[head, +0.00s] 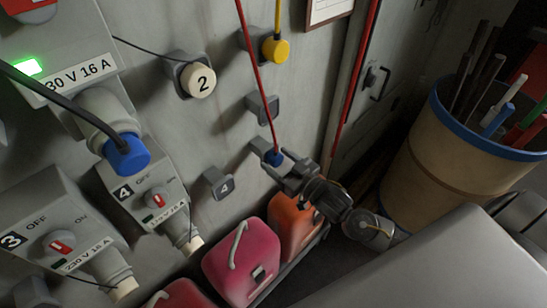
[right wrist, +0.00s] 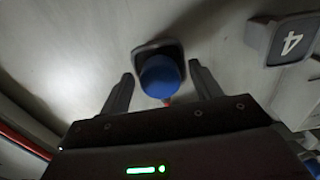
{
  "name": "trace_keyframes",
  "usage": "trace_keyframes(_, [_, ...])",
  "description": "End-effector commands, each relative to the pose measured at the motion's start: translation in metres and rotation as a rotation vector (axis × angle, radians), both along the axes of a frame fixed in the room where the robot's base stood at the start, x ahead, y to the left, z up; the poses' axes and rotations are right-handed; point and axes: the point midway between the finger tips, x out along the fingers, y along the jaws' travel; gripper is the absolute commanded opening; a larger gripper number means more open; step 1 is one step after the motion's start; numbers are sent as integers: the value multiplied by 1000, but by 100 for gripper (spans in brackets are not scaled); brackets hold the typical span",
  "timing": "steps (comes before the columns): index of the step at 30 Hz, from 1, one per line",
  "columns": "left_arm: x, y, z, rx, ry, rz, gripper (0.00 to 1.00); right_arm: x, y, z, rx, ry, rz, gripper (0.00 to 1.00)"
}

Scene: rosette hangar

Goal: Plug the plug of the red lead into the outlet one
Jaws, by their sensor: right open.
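The red lead (head: 256,75) hangs down the wall to a blue plug (head: 273,158), which sits in a grey wall holder. In the right wrist view the blue plug (right wrist: 160,78) lies between the two fingers, with its grey holder behind it. My right gripper (head: 283,174) is open around or just in front of the plug; I cannot tell whether a finger touches it. No outlet marked one can be read. A grey outlet with a green light (head: 27,67) at upper left has its number out of view; a blue plug on a black lead (head: 126,155) is in it. My left gripper is not in view.
Outlets three (head: 60,243) and four (head: 152,199) are at lower left. A yellow plug (head: 276,49), a cream plug marked 2 (head: 201,82) and a holder marked 4 (head: 219,185) are on the wall. Pink (head: 240,262) and orange canisters (head: 289,222) stand below; a barrel (head: 430,150) is right.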

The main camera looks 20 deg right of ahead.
Motion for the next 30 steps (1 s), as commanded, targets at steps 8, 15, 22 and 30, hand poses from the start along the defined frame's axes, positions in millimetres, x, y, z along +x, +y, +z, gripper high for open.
trace_keyframes(8, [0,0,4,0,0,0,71,0,0,0,0,0,0,64])
trace_keyframes(15, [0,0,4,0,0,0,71,0,0,0,0,0,0,53])
trace_keyframes(22, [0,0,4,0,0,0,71,0,0,0,0,0,0,23])
trace_keyframes(30, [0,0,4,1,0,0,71,-1,0,0,0,0,0,4])
